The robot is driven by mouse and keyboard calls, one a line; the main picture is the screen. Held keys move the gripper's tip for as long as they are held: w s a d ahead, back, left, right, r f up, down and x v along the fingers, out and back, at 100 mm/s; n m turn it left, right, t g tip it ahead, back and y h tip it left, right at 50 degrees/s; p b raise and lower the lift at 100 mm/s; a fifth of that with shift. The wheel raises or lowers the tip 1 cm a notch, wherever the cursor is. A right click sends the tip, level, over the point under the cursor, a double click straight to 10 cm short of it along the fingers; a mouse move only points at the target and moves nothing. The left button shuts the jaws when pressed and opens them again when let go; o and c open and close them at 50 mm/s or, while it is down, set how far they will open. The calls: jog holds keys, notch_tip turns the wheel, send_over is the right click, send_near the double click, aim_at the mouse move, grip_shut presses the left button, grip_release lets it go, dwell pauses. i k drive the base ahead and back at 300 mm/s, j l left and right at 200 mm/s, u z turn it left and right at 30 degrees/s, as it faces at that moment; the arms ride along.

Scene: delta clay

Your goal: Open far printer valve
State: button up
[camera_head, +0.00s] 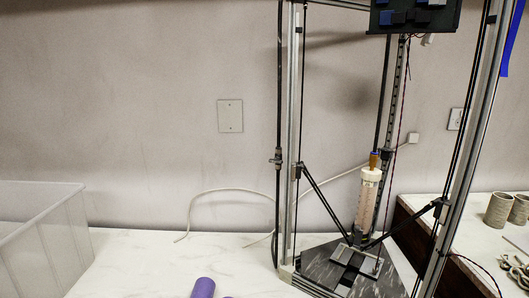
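A delta clay printer (292,120) with tall metal posts and thin black arms stands on the white counter, right of the middle. A small fitting (276,159) sits on the black line beside the left post. I cannot tell whether it is the far valve, or whether any valve is open or shut. My gripper is not in view.
A translucent bin (40,240) stands at the left. A purple cylinder (204,288) shows at the bottom edge; I cannot tell what it belongs to. Clay cups (499,209) stand on the right-hand table. The counter between bin and printer is mostly clear, with a white cable behind.

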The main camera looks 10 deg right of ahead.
aim_at(276, 160)
jog(key=i, duration=1)
